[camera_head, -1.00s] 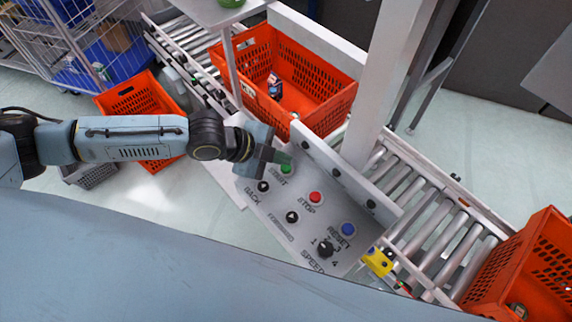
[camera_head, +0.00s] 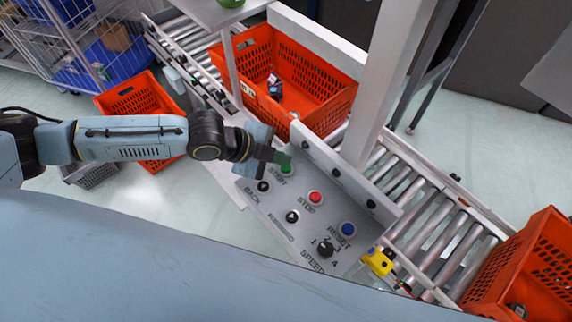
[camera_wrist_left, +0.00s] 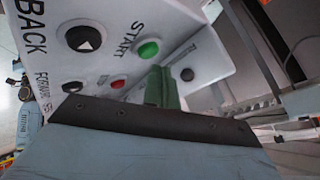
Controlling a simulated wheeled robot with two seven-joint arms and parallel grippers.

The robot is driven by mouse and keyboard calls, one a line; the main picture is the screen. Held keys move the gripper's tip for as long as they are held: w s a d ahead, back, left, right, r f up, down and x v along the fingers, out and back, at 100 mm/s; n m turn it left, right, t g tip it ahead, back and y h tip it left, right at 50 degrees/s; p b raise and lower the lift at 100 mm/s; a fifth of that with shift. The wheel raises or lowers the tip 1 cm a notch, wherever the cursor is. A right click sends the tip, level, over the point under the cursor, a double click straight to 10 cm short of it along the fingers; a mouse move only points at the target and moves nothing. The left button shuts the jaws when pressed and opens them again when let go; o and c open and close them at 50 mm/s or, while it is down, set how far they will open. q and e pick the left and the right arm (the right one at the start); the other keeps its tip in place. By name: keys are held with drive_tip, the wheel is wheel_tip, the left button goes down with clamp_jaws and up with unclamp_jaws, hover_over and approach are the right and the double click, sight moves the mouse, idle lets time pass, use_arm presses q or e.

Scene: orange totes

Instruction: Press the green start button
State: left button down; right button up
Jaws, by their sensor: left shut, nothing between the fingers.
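In the head view a sliver of the button (camera_head: 287,170) shows beside my gripper. My left gripper (camera_head: 283,158) is shut and empty, with its green fingertips over the panel's far end, close to the button. In the left wrist view the fingertips (camera_wrist_left: 161,86) show just below the button in the picture; I cannot tell whether they touch. My right gripper is in neither view.
The panel also has a red stop button (camera_head: 315,197), a blue reset button (camera_head: 348,229), black buttons and a speed knob (camera_head: 325,249). A white post (camera_head: 385,85) and roller conveyor (camera_head: 425,215) stand behind. Orange totes (camera_head: 300,75) are on the conveyor.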

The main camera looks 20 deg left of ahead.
use_arm(q)
drive_tip(key=shift+f, duration=0.15)
drive_tip(key=shift+f, duration=0.3)
